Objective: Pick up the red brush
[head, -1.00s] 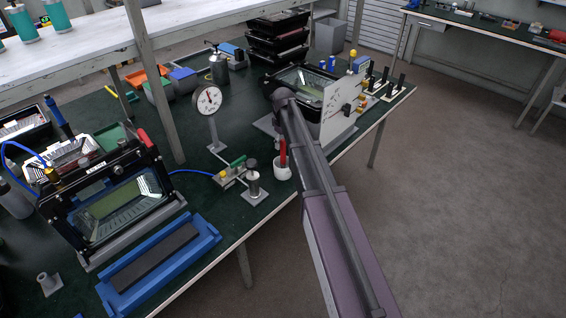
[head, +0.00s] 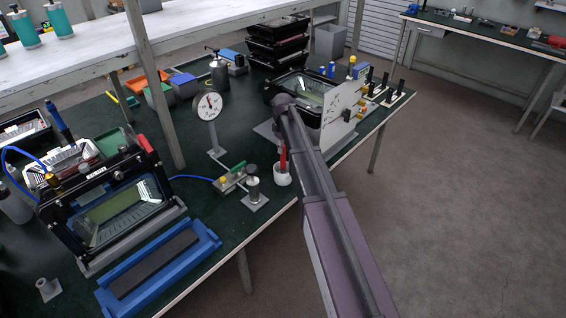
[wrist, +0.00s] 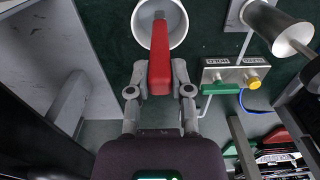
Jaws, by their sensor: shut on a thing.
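The red brush (head: 283,158) stands in a small white cup (head: 282,178) near the front edge of the green bench. In the wrist view the red brush (wrist: 160,62) leans out of the white cup (wrist: 177,42), its lower end still inside the rim. My gripper (wrist: 160,82) is shut on the red brush, one finger on each side of the handle. In the head view my arm hides the gripper, and only the upper part of the brush shows left of it.
A valve block (head: 230,180) and a grey metal cylinder (head: 253,188) stand just left of the cup. A dial gauge (head: 208,106) stands behind them. The floor at right is clear.

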